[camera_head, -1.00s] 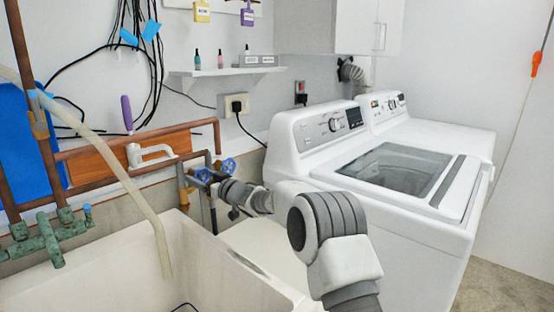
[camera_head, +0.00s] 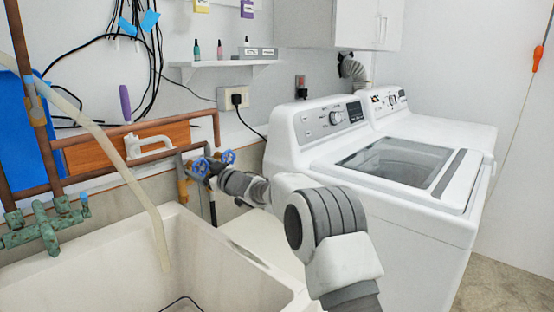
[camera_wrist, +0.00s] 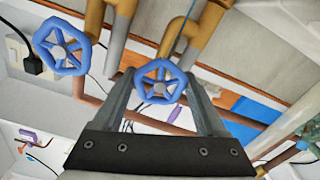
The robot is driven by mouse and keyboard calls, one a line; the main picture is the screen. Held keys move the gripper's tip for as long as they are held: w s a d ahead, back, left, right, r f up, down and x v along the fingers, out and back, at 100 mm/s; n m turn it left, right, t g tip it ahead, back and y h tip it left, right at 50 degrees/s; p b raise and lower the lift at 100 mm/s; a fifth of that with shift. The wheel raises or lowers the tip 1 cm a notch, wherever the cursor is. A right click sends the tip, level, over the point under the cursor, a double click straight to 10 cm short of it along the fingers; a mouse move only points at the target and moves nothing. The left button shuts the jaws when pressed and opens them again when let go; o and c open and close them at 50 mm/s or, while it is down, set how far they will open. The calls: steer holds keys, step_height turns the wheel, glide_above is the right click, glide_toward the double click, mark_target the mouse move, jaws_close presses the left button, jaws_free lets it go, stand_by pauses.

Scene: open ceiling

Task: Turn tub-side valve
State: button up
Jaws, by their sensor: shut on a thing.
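Two blue valve wheels sit on pipes by the wall at the back of the tub (camera_head: 215,262). In the wrist view, one blue wheel (camera_wrist: 160,82) lies between the two fingers of my gripper (camera_wrist: 161,88), which is shut on it. In the head view this looks like the left wheel (camera_head: 199,168), nearer the tub. The other wheel (camera_wrist: 64,46) is free, to the left in the wrist view and to the right in the head view (camera_head: 228,157). My arm hides part of the pipework behind my gripper.
A washing machine (camera_head: 300,150) stands to the right of my arm. Copper pipes, a green corroded tap (camera_head: 45,228) and a pale hose (camera_head: 120,160) are at the left. A power outlet (camera_head: 232,98) and shelf (camera_head: 225,66) are on the wall above.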

steer(key=shift+n, duration=0.5)
steer(key=shift+b, duration=0.3)
steer(key=shift+f+n+b, duration=0.1)
steer(key=shift+n+b, duration=0.8)
steer(key=shift+n, duration=0.3)
steer(key=shift+n+b, duration=0.3)
steer(key=shift+n, duration=0.2)
